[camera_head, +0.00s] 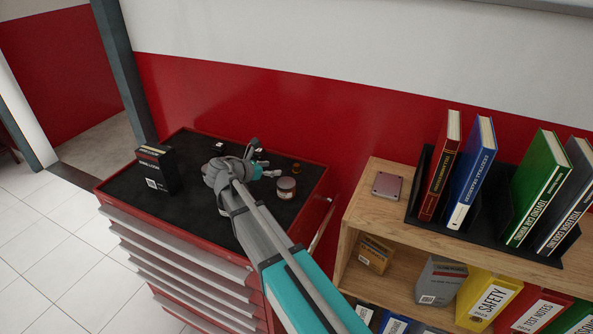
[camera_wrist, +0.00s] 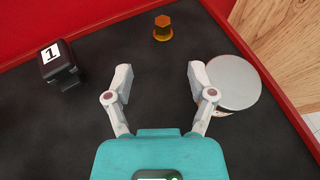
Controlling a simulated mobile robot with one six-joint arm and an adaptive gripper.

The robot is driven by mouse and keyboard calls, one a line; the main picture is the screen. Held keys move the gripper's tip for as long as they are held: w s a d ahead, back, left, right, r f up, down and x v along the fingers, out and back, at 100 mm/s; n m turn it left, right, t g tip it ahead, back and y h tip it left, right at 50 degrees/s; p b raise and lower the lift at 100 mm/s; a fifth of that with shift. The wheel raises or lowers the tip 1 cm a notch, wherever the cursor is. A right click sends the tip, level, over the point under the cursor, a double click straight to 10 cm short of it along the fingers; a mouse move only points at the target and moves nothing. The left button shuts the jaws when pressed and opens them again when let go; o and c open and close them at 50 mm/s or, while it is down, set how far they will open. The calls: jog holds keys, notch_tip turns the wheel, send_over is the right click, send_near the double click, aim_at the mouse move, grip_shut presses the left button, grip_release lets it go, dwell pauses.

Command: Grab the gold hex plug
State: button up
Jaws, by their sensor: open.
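The gold hex plug (camera_wrist: 162,28) stands on the black mat near the back of the red cabinet top, ahead of my gripper (camera_wrist: 158,80) in the wrist view. In the head view the plug (camera_head: 296,167) is a small gold-brown spot near the cabinet's back right. My gripper (camera_head: 262,168) is open, its two fingers spread apart with only bare mat between them. The plug is beyond the fingertips, roughly centred between them, and nothing touches it.
A round silver-lidded tin (camera_wrist: 233,82) stands close beside the right finger. A black block marked 1 (camera_wrist: 60,65) is to the left. A black box (camera_head: 156,169) stands at the cabinet's left. A wooden shelf (camera_head: 375,222) with books is on the right.

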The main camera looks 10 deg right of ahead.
aim_at(296, 165)
jog(key=b+x, duration=0.2)
jog(key=x, duration=0.4)
jog(key=shift+w+d+f, duration=0.1)
jog(key=shift+d+f, duration=0.05)
jog(key=shift+d, duration=0.1)
jog(key=shift+b+x, duration=1.1)
jog(key=shift+x, duration=1.5)
grip_shut()
